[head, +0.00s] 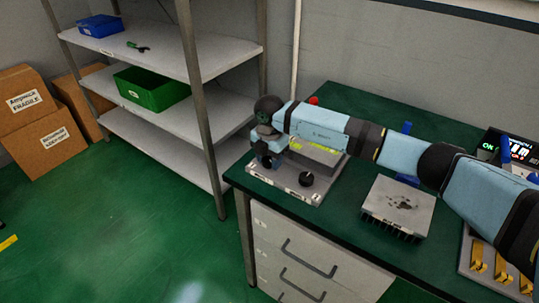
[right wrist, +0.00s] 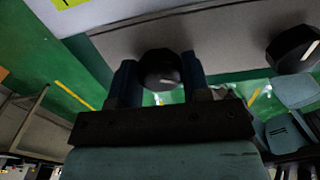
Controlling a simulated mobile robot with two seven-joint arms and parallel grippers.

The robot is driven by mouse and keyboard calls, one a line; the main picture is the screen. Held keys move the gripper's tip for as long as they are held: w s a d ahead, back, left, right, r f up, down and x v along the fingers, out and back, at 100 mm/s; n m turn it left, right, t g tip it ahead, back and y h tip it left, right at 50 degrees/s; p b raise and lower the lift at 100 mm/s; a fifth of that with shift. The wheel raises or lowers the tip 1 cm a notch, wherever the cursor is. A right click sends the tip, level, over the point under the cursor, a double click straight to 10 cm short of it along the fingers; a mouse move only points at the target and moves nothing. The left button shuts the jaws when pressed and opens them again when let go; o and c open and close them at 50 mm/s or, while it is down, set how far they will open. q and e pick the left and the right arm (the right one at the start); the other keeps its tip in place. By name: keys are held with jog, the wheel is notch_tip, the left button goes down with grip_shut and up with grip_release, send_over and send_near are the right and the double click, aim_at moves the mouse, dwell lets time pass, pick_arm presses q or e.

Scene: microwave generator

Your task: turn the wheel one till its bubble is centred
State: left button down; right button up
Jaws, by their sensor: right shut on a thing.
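A grey device with a light base plate (head: 285,184) stands at the left end of the green bench. A black wheel (right wrist: 160,68) on it sits between the two fingers of my right gripper (right wrist: 158,80), which is shut on it. In the head view my right gripper (head: 266,161) reaches down at the plate's left end and hides that wheel. A second black wheel (head: 306,179) stands free on the plate; it also shows in the right wrist view (right wrist: 293,48). Yellow-green marks show on the device, but I cannot make out a bubble. My left gripper is not in view.
A grey finned block (head: 398,207) stands right of the device on the bench (head: 345,196). Further right are a lit display (head: 515,150) and a panel with brass parts (head: 503,272). A shelf (head: 160,115) with a green bin (head: 152,90) stands left.

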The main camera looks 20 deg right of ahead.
aim_at(270, 159)
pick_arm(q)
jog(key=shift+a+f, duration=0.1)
pick_arm(e)
jog(key=shift+r+m, duration=0.1)
jog(key=shift+m, duration=0.5)
pick_arm(q)
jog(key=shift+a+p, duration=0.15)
jog(key=shift+p, duration=0.15)
pick_arm(e)
jog(key=o, duration=0.9)
jog(key=shift+r, duration=0.4)
notch_tip(270, 159, up, 13)
jog(key=shift+f, duration=0.1)
